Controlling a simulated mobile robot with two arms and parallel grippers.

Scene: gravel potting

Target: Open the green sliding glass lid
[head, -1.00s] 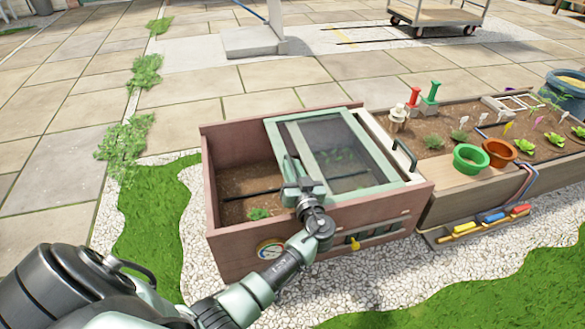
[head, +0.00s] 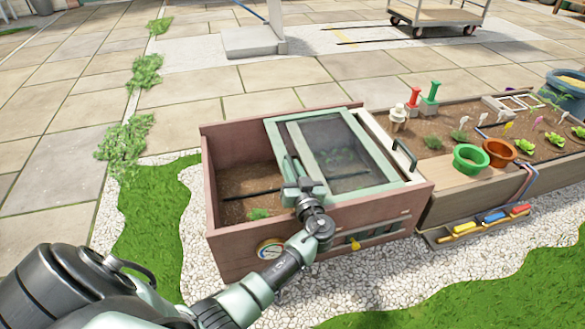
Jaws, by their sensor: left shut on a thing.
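The green sliding glass lid (head: 340,148) lies over the right part of a brown wooden planter box (head: 235,240). The left part of the box is uncovered and shows soil with a small green plant (head: 257,213). My left gripper (head: 296,180) is at the lid's left front corner and is shut on the lid's frame. Its fingers partly hide that edge. My right gripper is not in view.
A raised bed (head: 455,190) adjoins on the right, with a green pot (head: 470,159), an orange pot (head: 500,152) and seedlings. A dark handle (head: 404,155) stands on the box's right end. A tool tray (head: 480,226) is in front.

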